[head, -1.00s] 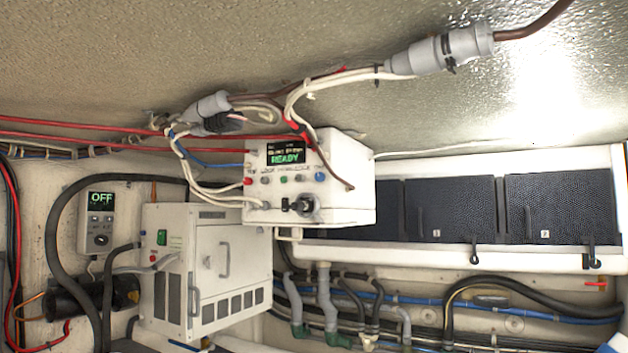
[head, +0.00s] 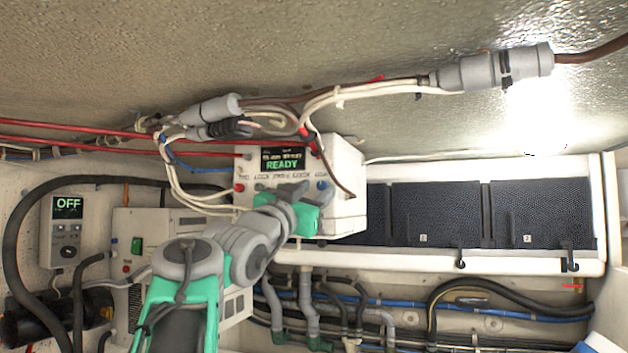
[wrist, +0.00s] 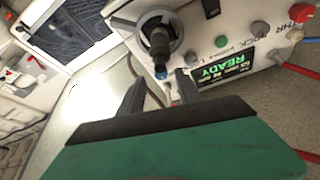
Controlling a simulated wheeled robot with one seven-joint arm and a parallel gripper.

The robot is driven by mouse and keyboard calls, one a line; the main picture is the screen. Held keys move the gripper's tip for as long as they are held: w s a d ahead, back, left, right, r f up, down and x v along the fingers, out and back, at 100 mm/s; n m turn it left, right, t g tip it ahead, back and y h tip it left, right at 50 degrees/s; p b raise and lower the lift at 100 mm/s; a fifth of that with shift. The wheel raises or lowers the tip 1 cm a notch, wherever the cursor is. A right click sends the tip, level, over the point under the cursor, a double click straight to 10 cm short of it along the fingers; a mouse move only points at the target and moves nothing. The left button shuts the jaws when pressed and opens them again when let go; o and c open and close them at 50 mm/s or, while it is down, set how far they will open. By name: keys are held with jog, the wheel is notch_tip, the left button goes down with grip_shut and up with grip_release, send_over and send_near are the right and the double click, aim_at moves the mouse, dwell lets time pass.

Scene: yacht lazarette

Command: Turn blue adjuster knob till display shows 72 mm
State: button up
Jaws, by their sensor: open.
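The white control box (head: 347,205) hangs under the ceiling. Its display (head: 282,159) reads READY in green, with a smaller line above that I cannot read; it appears upside down in the wrist view (wrist: 222,68). In the head view my gripper covers much of that row. My gripper (head: 308,188) is open in front of the box. In the wrist view its fingertips (wrist: 160,88) lie either side of the knob, with no visible contact.
A small controller (head: 66,232) showing OFF and a white cabinet (head: 125,225) stand at left. Black-fronted lockers (head: 437,214) are at right.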

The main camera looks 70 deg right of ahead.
jog(key=shift+x, duration=0.75)
jog(key=shift+d+r, duration=0.1)
jog(key=shift+d, duration=0.15)
jog(key=shift+w, duration=0.1)
grip_shut()
